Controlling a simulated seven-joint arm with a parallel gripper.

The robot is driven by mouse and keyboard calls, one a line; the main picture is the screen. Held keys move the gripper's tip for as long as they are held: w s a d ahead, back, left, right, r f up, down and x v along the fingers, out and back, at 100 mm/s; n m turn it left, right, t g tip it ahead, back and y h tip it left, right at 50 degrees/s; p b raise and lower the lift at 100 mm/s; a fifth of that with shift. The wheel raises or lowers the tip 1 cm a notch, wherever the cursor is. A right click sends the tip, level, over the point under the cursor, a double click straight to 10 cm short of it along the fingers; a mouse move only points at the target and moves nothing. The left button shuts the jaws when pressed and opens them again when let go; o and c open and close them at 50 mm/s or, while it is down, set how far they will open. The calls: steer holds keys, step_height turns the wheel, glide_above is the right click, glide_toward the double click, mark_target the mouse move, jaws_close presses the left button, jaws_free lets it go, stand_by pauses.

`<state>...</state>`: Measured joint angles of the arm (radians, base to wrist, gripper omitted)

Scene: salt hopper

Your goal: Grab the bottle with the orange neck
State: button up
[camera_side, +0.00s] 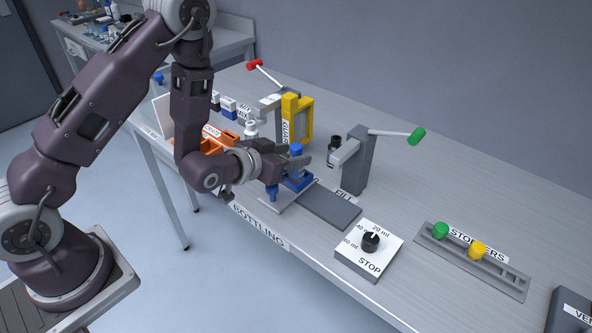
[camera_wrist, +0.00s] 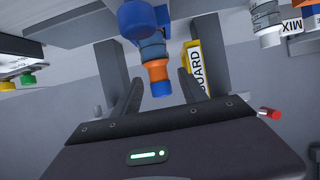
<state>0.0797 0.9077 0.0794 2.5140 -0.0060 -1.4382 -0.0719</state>
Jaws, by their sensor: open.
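In the wrist view my gripper (camera_wrist: 160,77) is open, with one finger on each side of the bottle's neck and top. Gaps show on both sides, so the fingers look apart from it. In the side view my gripper (camera_side: 297,162) is low over the bottling bench, and the bottle's blue top (camera_side: 296,149) stands above the fingers. A blue part (camera_side: 298,181) shows below them. The orange neck is hidden there.
A yellow guard (camera_side: 305,120) and red-knobbed lever (camera_side: 255,65) stand behind. The fill post (camera_side: 358,160) with a green-knobbed lever is right of my gripper. A grey plate (camera_side: 330,209), dial box (camera_side: 368,255) and stoppers rack (camera_side: 475,262) lie rightward. Orange holders (camera_side: 215,138) are left.

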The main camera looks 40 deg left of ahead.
steer(key=shift+w+f, duration=0.1)
steer(key=shift+f, duration=0.2)
steer(key=x, duration=0.4)
steer(key=shift+w, duration=0.35)
steer(key=shift+c, duration=0.2)
jaws_close()
